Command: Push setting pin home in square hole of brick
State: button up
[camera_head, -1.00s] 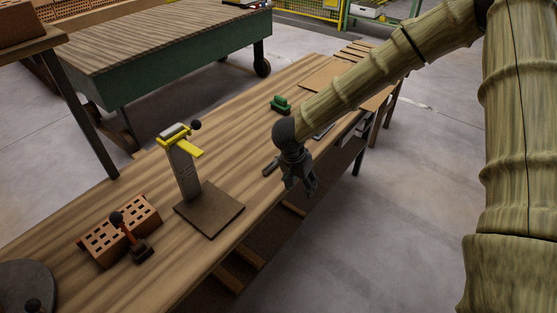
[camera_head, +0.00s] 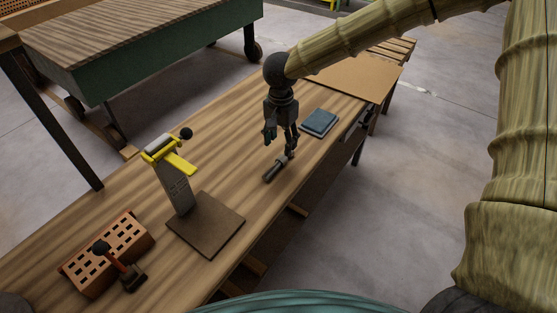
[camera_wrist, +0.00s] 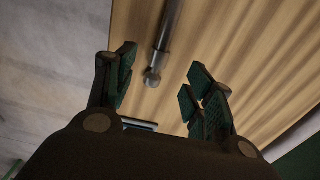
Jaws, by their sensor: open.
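The orange perforated brick (camera_head: 90,262) lies at the left of the wooden bench, its rows of holes facing up. A red-stemmed piece with black ends (camera_head: 122,266) stands out against its right side; I cannot tell whether it is in a hole. A dark rod (camera_head: 273,171) lies near the bench's front edge. In the wrist view, a grey rod with a rounded end (camera_wrist: 166,35) lies on the wood beyond the open fingers. My gripper (camera_head: 280,147) is open and empty, pointing down beside and above the dark rod. I cannot identify the setting pin for certain.
A grey post with a yellow clamp (camera_head: 175,178) stands on a brown square base (camera_head: 212,238) between brick and gripper. A blue-grey block (camera_head: 320,122) lies to the gripper's right. A green-sided table (camera_head: 150,65) stands behind. Bench wood between rod and post is clear.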

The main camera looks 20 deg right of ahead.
aim_at(280, 159)
notch_tip(280, 159, down, 2)
jog(key=shift+w+d+f, duration=0.1)
jog(key=shift+d+f, duration=0.05)
jog(key=shift+f, duration=2.85)
jog(key=shift+c, duration=0.4)
grip_shut()
jog(key=shift+r, duration=0.1)
